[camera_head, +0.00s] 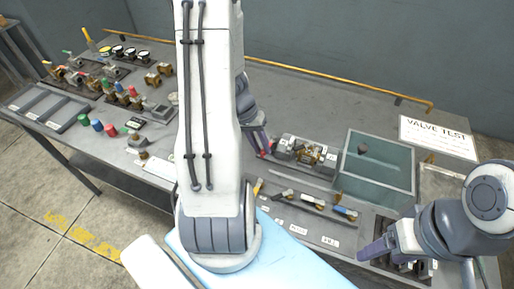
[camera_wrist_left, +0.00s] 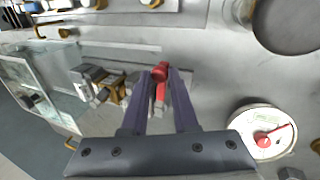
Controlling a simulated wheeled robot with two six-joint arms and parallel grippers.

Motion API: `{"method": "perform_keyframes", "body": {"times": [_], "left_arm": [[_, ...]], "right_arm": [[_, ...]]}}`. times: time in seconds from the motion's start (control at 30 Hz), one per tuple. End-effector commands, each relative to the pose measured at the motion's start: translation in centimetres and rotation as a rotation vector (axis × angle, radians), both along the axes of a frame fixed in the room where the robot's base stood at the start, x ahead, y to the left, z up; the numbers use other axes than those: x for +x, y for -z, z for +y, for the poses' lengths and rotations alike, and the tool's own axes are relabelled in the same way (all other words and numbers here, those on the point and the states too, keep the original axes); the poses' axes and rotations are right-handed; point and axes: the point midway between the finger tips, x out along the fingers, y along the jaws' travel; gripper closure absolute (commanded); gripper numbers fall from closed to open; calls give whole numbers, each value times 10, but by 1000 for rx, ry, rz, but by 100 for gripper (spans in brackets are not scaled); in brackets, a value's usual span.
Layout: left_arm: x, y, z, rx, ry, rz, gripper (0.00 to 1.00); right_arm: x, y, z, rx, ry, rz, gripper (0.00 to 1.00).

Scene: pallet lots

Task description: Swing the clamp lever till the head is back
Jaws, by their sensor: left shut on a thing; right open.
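The red clamp lever (camera_wrist_left: 160,92) with a round red knob stands between the fingers of my left gripper (camera_wrist_left: 159,76), which is shut on it. In the head view, my left gripper (camera_head: 263,153) is at the left end of the grey clamp (camera_head: 288,145), and only a bit of red shows there. A brass valve body (camera_head: 311,153) sits in the clamp; it also shows in the wrist view (camera_wrist_left: 117,92). Whether the clamp head touches the valve I cannot tell. My right gripper (camera_head: 375,250) is open and empty at the bench's front right.
A clear-walled tank (camera_head: 380,185) stands right of the clamp, with a VALVE TEST sign (camera_head: 437,138) behind it. Tools (camera_head: 312,203) lie in front. A round gauge (camera_wrist_left: 262,131) is beside my left gripper. Valves and coloured parts (camera_head: 120,92) fill the bench's left.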

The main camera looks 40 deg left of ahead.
Motion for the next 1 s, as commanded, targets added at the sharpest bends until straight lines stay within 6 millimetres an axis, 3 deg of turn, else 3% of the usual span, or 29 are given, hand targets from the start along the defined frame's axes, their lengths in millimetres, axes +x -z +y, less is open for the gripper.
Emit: {"method": "perform_keyframes", "body": {"times": [0.2,0.73,0.77,0.8,0.83,1.0], "left_arm": [[-3,3,-9,-9,-60,10,100],[-3,2,-13,-15,-76,12,100],[-3,2,-13,-15,-75,13,65],[-2,2,-13,-14,-76,13,50],[-2,2,-13,-14,-76,12,42],[-1,1,-11,-10,-78,9,42]], "right_arm": [[0,10,0,0,0,0,33],[0,11,0,0,0,0,33],[0,11,0,0,0,0,33],[0,11,0,0,0,0,33],[0,11,0,0,0,0,33],[0,11,0,0,0,0,33]]}}
